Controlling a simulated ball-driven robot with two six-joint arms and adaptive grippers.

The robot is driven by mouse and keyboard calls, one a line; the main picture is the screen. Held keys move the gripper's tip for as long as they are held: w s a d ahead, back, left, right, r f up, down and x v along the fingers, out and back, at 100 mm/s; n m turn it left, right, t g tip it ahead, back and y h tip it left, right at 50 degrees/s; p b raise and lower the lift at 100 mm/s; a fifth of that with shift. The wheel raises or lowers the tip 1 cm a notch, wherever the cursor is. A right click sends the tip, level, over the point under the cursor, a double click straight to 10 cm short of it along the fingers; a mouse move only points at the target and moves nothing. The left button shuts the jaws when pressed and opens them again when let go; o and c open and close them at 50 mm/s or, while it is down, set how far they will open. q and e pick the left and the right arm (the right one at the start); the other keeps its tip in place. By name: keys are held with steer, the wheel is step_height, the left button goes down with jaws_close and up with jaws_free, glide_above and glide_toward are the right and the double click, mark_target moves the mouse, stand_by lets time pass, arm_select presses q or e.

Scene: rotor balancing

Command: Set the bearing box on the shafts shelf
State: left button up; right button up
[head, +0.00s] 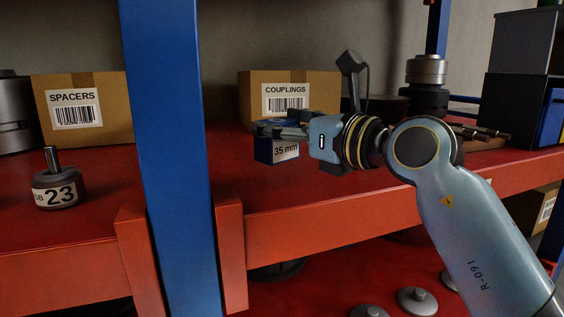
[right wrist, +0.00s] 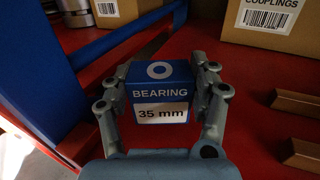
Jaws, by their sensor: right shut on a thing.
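The bearing box (head: 277,150) is a small blue box with a white "35 mm" label. In the right wrist view the box (right wrist: 160,95) reads "BEARING" and sits between both fingers of my right gripper (right wrist: 162,88), which is shut on it. In the head view my right gripper (head: 283,130) reaches in from the right over the red shelf (head: 330,203), just right of the blue post. I cannot tell whether the box touches the shelf. No shelf label for shafts is readable. My left gripper is not in view.
The blue post (head: 165,150) stands close left of the box. A couplings carton (head: 262,85) is behind it, a spacers carton (head: 112,92) farther left. A rotor marked 23 (head: 58,190) stands on the left shelf. Brown blocks (right wrist: 300,104) lie right of the gripper.

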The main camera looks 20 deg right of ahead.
mark_target(286, 153)
step_height(286, 153, down, 4)
steer(key=shift+r+b, duration=0.2)
steer(key=shift+b, duration=0.7)
steer(key=shift+f, duration=0.35)
steer(key=shift+r, duration=0.2)
steer(key=shift+f, duration=0.15)
steer(key=o, duration=1.4)
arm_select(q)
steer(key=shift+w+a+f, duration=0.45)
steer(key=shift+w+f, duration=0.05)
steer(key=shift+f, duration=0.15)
arm_select(e)
steer(key=shift+o, duration=0.2)
